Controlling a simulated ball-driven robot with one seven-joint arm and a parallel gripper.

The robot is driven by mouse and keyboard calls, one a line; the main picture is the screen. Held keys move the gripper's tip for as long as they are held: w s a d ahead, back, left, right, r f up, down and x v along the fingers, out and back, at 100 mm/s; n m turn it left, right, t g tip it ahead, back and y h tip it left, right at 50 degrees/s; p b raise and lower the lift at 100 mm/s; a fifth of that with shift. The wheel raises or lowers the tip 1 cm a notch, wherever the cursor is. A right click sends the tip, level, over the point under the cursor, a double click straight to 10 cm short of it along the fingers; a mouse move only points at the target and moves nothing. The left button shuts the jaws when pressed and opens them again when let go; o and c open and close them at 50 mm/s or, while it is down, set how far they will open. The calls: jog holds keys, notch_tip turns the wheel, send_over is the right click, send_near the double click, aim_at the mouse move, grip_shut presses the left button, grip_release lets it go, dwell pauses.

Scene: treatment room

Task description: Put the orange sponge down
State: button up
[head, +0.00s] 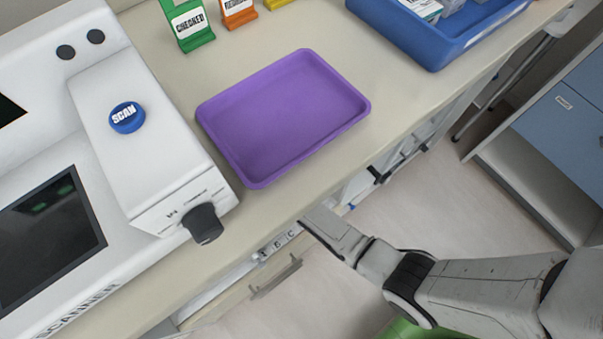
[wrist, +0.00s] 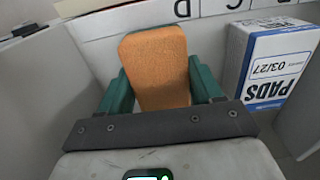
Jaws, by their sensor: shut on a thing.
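The orange sponge (wrist: 156,62) shows in the wrist view, upright between the green fingers of my gripper (wrist: 159,78). The fingers are shut on its two sides. The sponge is in a pale, walled space, in front of a white wall with a strip of letters (wrist: 205,8) along its top. I cannot tell whether its lower end, hidden by the gripper, touches anything. In the head view my arm reaches to the counter's front edge, and neither the gripper nor the sponge can be seen.
A white and blue pads box (wrist: 270,65) stands close to the right of my gripper. A grey wall (wrist: 40,90) is at the left. On the counter are an empty purple tray (head: 285,115), a scanner (head: 150,140) and a blue bin (head: 440,45).

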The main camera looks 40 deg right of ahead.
jog(key=shift+f, duration=0.3)
jog(key=o, duration=0.9)
jog(key=shift+o, duration=0.2)
notch_tip(320, 180, up, 13)
jog(key=p, duration=0.3)
jog(key=shift+f+p, duration=0.15)
jog(key=shift+p, duration=0.25)
jog(key=shift+s+d, duration=0.1)
